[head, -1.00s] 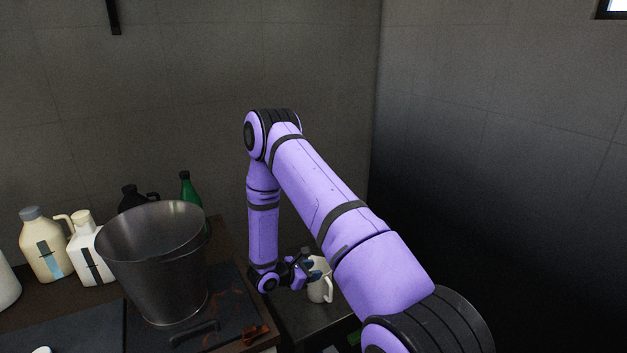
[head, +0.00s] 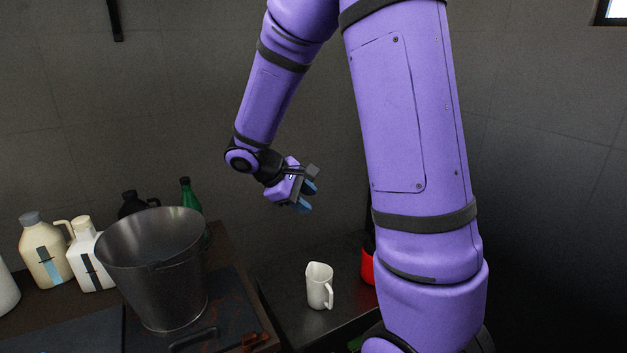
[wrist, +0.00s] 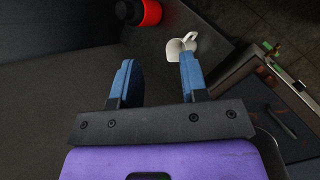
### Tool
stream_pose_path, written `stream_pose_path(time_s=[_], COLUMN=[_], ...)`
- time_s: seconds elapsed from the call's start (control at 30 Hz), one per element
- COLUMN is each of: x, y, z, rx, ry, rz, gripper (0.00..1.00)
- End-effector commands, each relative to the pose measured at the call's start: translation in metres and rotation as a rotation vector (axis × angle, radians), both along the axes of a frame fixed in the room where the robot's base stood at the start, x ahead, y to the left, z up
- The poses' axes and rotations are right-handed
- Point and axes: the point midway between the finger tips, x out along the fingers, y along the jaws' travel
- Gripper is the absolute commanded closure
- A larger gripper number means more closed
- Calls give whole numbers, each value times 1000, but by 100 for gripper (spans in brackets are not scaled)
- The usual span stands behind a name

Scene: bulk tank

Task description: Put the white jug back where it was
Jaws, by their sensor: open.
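The white jug (head: 318,286) stands upright on a dark side surface to the right of the counter in the head view, its handle toward the right. It also shows in the wrist view (wrist: 174,49), beyond the fingertips and near the right finger. My gripper (head: 306,196) is open and empty, raised above and behind the jug and apart from it. In the wrist view its two blue fingers (wrist: 157,72) are spread with nothing between them.
A metal bucket (head: 150,270) stands on the counter at left, with cream and white bottles (head: 45,250), a black jug (head: 133,203) and a green bottle (head: 189,197) around it. A red container (head: 367,267) stands right of the white jug.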

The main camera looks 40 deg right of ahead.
Motion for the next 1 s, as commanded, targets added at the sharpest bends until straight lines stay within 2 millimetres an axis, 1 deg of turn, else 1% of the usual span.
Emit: stream_pose_path(time_s=[0.03, 0.1, 0.4, 0.7, 0.9, 1.0], x=[-9, -21, -74, -128, -161, -172], y=[7, 16, 58, 100, 124, 132], z=[15, 30, 83, 122, 139, 145], rx=[25, 63, 249, 469, 619, 673], ry=[-47, -104, -352, -601, -747, -796], rz=[-19, -49, -146, -211, -237, -243], gripper=[59, 59, 59, 59, 59, 59])
